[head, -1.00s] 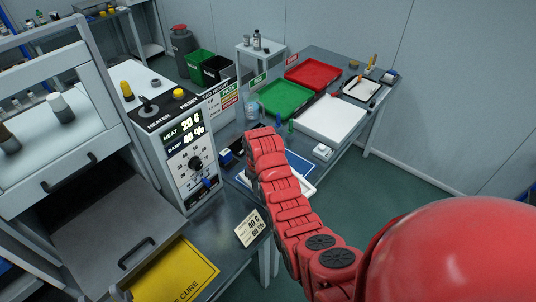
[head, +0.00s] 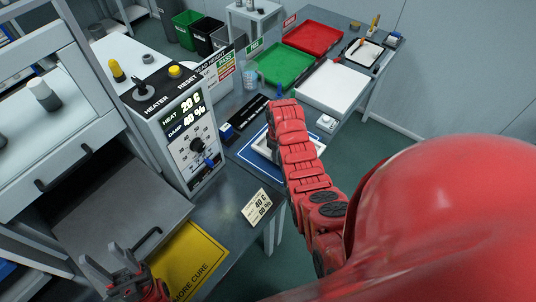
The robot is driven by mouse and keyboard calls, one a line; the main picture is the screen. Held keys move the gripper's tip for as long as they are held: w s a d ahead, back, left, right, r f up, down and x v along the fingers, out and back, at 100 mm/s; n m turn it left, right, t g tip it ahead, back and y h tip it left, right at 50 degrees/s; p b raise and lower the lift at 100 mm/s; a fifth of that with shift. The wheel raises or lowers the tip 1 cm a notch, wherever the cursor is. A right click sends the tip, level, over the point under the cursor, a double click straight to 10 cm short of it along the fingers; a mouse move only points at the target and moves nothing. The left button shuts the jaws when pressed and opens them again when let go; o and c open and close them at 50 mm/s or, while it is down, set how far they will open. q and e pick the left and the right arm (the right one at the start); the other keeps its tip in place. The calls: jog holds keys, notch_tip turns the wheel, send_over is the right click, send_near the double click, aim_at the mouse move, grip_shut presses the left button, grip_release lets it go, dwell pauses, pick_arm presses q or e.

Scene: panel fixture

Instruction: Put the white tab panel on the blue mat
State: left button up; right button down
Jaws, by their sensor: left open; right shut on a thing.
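The blue mat (head: 248,157) lies on the grey bench beside the heater box, partly covered by my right arm. A white panel (head: 263,146) shows over the mat on both sides of that arm. Its middle is hidden, and I cannot tell whether it rests on the mat or is held just above it. My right gripper is hidden behind its own red arm. My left gripper (head: 103,262) is at the lower left, open and empty, in front of the open drawer and well away from the panel.
The heater box (head: 185,125) reads 20 C and 40 %. A yellow cure sign (head: 190,262) lies at lower left. Green (head: 283,65) and red (head: 313,38) trays and a white board (head: 336,86) stand further back.

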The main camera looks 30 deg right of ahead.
aim_at(268, 151)
jog(key=w+b, duration=0.2)
jog(key=w+f+b, duration=0.1)
jog(key=w+b, duration=0.1)
jog(key=shift+w+a, duration=0.2)
jog(key=shift+w+a+r+b, duration=0.1)
jog(key=shift+w+r+b, duration=0.05)
jog(key=shift+w+b, duration=0.6)
jog(key=shift+b, duration=0.1)
jog(key=shift+f+b, duration=0.95)
jog(key=shift+f, duration=0.7)
jog(key=shift+f, duration=0.2)
jog(key=c, duration=0.8)
grip_release()
jog(key=shift+r, duration=0.1)
